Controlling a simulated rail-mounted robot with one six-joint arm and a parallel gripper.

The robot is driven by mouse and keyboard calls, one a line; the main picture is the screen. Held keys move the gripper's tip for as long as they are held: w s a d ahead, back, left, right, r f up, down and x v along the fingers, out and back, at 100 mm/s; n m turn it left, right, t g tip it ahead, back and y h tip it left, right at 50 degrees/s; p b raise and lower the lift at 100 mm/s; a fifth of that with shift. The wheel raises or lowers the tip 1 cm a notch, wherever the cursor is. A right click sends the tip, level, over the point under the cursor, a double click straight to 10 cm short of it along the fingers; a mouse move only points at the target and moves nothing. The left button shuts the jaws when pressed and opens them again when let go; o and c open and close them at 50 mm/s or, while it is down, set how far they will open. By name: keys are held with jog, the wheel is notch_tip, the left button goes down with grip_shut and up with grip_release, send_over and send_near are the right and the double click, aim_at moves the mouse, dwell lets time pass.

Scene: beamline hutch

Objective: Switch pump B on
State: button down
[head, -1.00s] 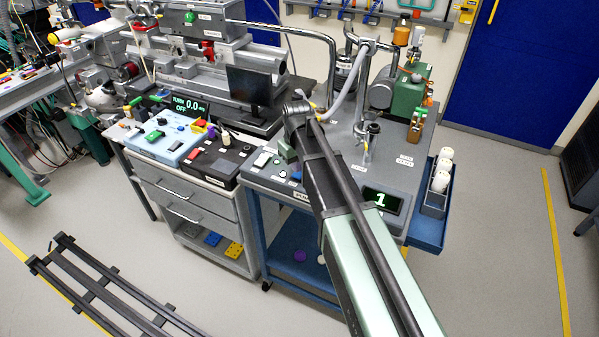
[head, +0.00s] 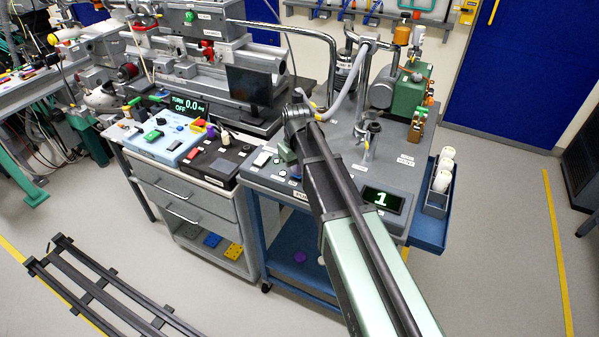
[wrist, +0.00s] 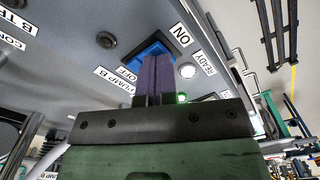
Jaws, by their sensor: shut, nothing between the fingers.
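In the wrist view the pump B switch (wrist: 146,50) is a blue rocker in the grey panel, with an ON label (wrist: 181,35) on one side and OFF and PUMP B labels on the other. My gripper (wrist: 157,60) is shut and empty, its dark purple fingers over the switch and covering part of it. I cannot tell if the tips touch it, or which way the rocker is tipped. A pale round lamp (wrist: 188,71) sits by the READY label. A green glow (wrist: 181,98) shows beside the fingers. In the head view my gripper (head: 287,154) is over the cart's front left; its tips are hidden.
A round dark knob (wrist: 105,40) lies beside the switch in the wrist view. On the pump cart a display (head: 382,199) reads 1. Metal pipes and a valve (head: 369,140) stand behind my arm. A cart with control boxes (head: 170,135) adjoins on the left.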

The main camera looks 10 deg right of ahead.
jog(key=shift+f+b, duration=0.35)
jog(key=shift+f, duration=0.05)
notch_tip(320, 180, up, 7)
jog(key=p, duration=0.7)
jog(key=shift+r, duration=0.1)
jog(key=s+m, duration=0.3)
jog(key=s, duration=1.7)
jog(key=shift+m, duration=0.4)
